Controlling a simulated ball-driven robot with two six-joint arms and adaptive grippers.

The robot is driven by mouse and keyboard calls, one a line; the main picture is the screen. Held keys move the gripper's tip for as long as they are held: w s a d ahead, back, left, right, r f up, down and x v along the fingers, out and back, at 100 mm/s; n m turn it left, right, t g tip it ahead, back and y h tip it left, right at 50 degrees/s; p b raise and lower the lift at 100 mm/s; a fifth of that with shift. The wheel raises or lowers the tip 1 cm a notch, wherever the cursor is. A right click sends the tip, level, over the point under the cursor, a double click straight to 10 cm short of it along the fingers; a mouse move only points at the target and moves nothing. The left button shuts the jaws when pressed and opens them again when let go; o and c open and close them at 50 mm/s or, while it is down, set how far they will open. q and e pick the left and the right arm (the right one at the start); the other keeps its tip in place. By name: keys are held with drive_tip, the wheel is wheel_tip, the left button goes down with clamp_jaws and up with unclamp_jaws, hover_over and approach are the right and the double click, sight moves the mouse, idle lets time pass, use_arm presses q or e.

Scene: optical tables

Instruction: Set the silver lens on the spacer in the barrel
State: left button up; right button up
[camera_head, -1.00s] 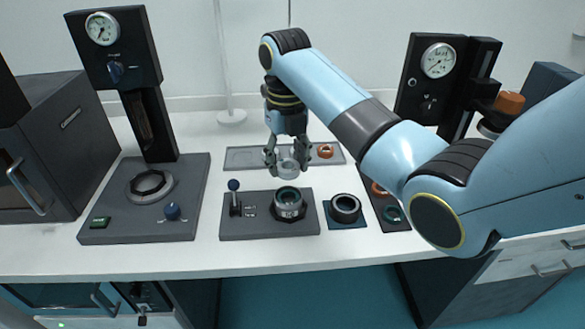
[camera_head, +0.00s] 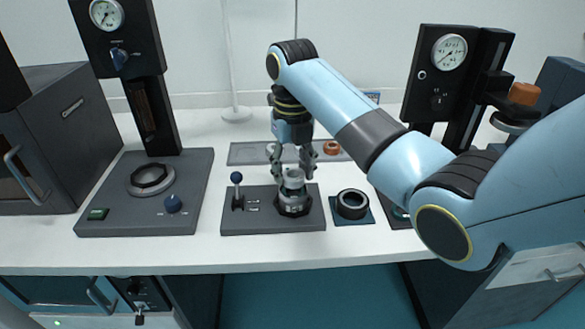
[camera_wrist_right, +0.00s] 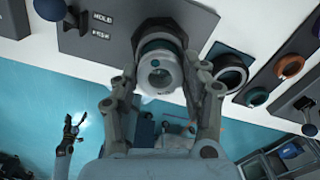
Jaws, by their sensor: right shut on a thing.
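My right gripper (camera_head: 293,176) is shut on the silver lens (camera_head: 293,180), a pale ring-shaped piece between its fingertips. The lens is directly over the dark barrel (camera_head: 293,204), close to its mouth; I cannot tell whether they touch. In the right wrist view, the lens (camera_wrist_right: 160,74) sits between the two fingers, with the barrel (camera_wrist_right: 160,28) behind it. A teal rim shows around the lens there. The spacer inside the barrel is hidden or cannot be made out. My left gripper does not show in the head view.
The barrel stands on a dark plate (camera_head: 255,222) with a blue ball-knob lever (camera_head: 237,184) at its left. A black ring (camera_head: 352,204) on a blue pad is close on the right. An orange ring (camera_head: 331,148) lies on the tray behind. Gauge stands flank both sides.

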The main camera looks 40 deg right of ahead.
drive_tip(key=shift+f+b, duration=1.1)
drive_tip(key=shift+f, duration=0.1)
idle(1.8)
drive_tip(key=o, duration=1.2)
